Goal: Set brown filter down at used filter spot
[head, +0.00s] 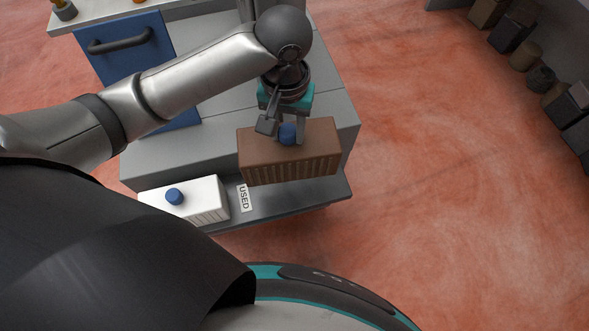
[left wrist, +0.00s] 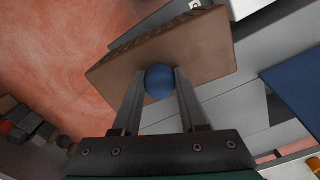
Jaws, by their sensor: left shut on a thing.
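The brown filter (head: 290,152) is a box with a slatted front side and a blue knob (head: 288,133) on top. My left gripper (head: 284,130) is shut on this knob from above. In the left wrist view the knob (left wrist: 159,82) sits between the two fingers, with the brown filter (left wrist: 205,45) beyond it. The filter is over the right part of a grey lower shelf (head: 275,204); I cannot tell whether it touches the shelf. A white label reading USED (head: 243,197) lies just left of the filter. My right gripper is not in view.
A white filter (head: 190,200) with a blue knob sits on the shelf's left part. A grey cabinet with a blue drawer front (head: 122,48) stands behind. Dark boxes and containers (head: 515,32) line the far right wall. The reddish floor at right is clear.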

